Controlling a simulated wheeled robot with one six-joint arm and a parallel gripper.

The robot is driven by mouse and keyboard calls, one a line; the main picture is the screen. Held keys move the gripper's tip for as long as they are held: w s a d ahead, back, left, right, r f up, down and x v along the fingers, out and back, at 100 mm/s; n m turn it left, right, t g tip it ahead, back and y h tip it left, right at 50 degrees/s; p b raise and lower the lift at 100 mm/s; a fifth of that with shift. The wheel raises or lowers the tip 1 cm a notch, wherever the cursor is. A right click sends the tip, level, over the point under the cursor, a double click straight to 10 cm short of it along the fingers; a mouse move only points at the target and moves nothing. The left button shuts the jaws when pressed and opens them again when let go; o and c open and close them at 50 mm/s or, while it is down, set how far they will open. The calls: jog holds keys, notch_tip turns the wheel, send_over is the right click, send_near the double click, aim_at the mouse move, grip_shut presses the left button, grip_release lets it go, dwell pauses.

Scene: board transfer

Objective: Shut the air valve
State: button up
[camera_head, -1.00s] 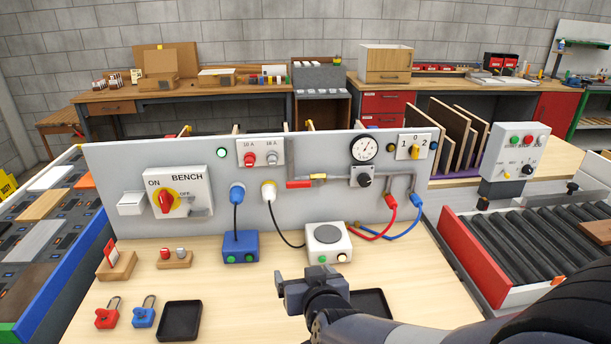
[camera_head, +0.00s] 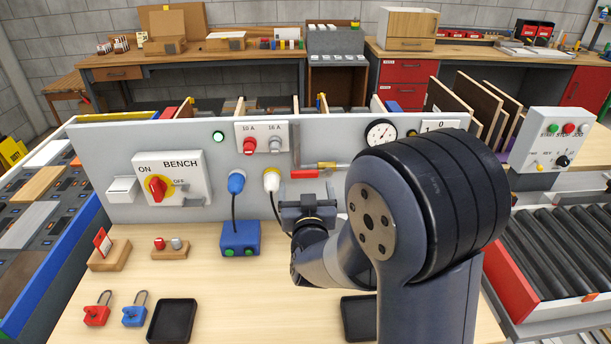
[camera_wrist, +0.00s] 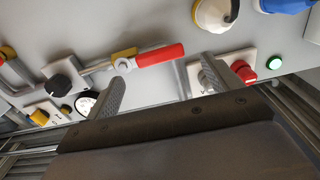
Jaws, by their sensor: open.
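The air valve has a brass body (camera_head: 326,165) and a red lever handle (camera_head: 304,174), on a grey pipe on the upright panel. The handle lies about level, pointing left, roughly along the pipe. In the wrist view the red handle (camera_wrist: 160,54) and brass valve body (camera_wrist: 123,56) lie ahead of the fingers, the handle lying across the gap between them. My gripper (camera_head: 307,203) is open and empty, just below the handle in the head view. In the wrist view my gripper (camera_wrist: 172,86) shows both fingers apart; contact with the handle is not visible.
A round gauge (camera_head: 381,133) and a black knob (camera_wrist: 62,86) are beside the valve. A white plug (camera_head: 271,181), a blue plug (camera_head: 236,182) and the red BENCH switch (camera_head: 157,188) are on the panel to the left. My arm hides the panel's right side.

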aim_at(305, 175)
jog(key=shift+w+p, duration=0.4)
jog(key=shift+w, duration=1.8)
jog(key=c, duration=1.4)
